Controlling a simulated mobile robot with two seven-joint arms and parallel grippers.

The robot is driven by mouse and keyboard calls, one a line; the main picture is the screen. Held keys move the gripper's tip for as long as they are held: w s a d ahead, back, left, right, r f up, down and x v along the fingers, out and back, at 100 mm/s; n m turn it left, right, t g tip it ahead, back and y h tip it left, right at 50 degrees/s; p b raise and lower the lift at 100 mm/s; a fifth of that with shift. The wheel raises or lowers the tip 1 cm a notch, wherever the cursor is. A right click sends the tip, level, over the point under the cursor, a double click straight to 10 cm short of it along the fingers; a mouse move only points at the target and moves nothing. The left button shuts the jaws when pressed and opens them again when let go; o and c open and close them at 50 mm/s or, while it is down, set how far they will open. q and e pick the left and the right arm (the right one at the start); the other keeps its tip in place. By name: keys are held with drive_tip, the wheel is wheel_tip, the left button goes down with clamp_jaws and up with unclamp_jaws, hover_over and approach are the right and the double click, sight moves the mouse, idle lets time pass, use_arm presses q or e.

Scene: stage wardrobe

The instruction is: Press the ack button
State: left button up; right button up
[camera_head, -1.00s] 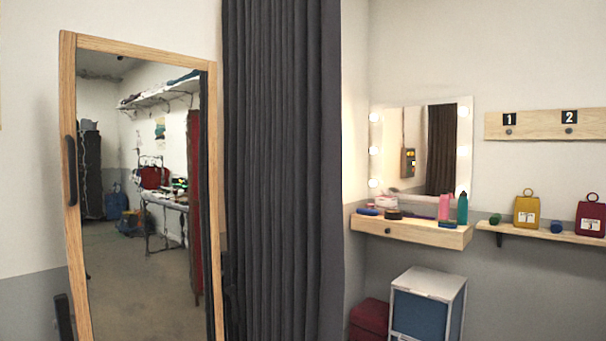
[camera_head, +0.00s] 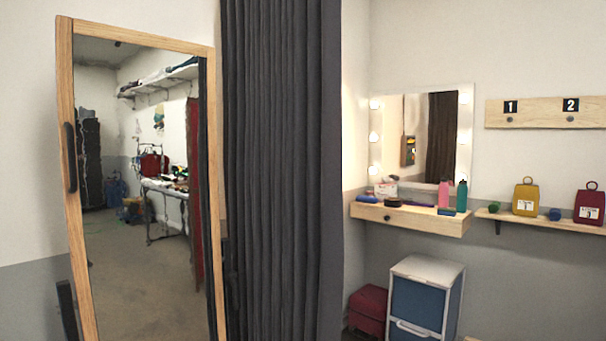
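No button marked ack shows directly. A small dark box with yellow and red marks (camera_head: 408,151) appears as a reflection in the lit vanity mirror (camera_head: 428,88); whether it bears the ack button is too small to tell. Neither of my grippers is in view.
A tall wood-framed mirror (camera_head: 66,140) with a black handle stands at left, beside a dark curtain (camera_head: 282,170). A drawer shelf (camera_head: 430,224) holds bottles. A wall shelf (camera_head: 517,222) holds tagged bags.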

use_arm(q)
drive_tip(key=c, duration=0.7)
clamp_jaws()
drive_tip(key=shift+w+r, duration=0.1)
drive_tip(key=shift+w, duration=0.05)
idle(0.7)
